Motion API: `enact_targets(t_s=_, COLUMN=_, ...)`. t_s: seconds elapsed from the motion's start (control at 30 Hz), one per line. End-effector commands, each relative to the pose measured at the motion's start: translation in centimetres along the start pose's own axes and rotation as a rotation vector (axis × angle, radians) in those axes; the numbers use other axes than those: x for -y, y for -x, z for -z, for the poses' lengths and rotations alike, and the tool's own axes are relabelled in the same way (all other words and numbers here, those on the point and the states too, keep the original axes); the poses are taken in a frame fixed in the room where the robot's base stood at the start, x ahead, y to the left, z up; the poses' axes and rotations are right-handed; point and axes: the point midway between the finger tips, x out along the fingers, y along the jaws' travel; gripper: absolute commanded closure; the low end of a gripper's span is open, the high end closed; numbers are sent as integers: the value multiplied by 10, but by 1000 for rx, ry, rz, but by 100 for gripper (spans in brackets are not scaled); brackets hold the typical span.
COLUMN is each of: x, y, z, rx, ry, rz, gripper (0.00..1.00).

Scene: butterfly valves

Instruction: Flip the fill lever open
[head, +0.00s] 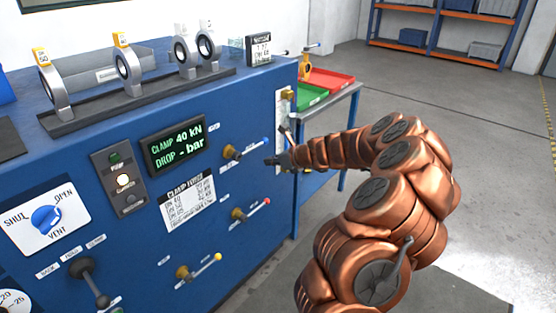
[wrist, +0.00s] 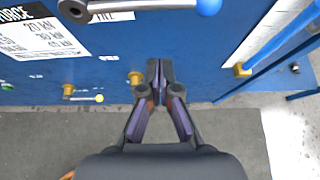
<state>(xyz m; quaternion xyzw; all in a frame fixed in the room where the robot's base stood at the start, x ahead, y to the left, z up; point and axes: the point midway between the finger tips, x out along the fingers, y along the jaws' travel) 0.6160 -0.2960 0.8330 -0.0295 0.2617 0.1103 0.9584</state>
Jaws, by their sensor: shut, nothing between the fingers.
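The fill lever (head: 247,148) is a blue-tipped handle on a brass valve, on the blue panel's right part in the head view. It points right and slightly up. At the top of the wrist view its grey bar (wrist: 140,5) runs about level, with a label partly showing beside it that seems to read FILL. The blue tip (wrist: 208,6) is cut by the frame edge. My gripper (head: 276,160) is just below and right of that tip in the head view. In the wrist view my gripper (wrist: 160,66) is shut and empty, below the lever; no contact shows.
A red-tipped lever (head: 252,210) and a yellow-tipped lever (head: 199,269) sit lower on the panel. A display (head: 178,145) reads CLAMP 40 kN, DROP - bar. A side table with red (head: 328,80) and green trays stands right of the panel. Open floor lies right.

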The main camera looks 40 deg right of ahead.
Motion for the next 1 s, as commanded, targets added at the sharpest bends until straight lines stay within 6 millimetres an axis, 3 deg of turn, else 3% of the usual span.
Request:
enact_targets(t_s=0.33, x=0, y=-48, z=1, rx=-2, ry=1, rz=0, gripper=100)
enact_targets(t_s=0.6, x=0, y=-33, z=-33, rx=0, ry=2, rz=0, gripper=100)
enact_targets(t_s=1.0, x=0, y=-31, z=-38, rx=0, ry=0, rz=0, gripper=100)
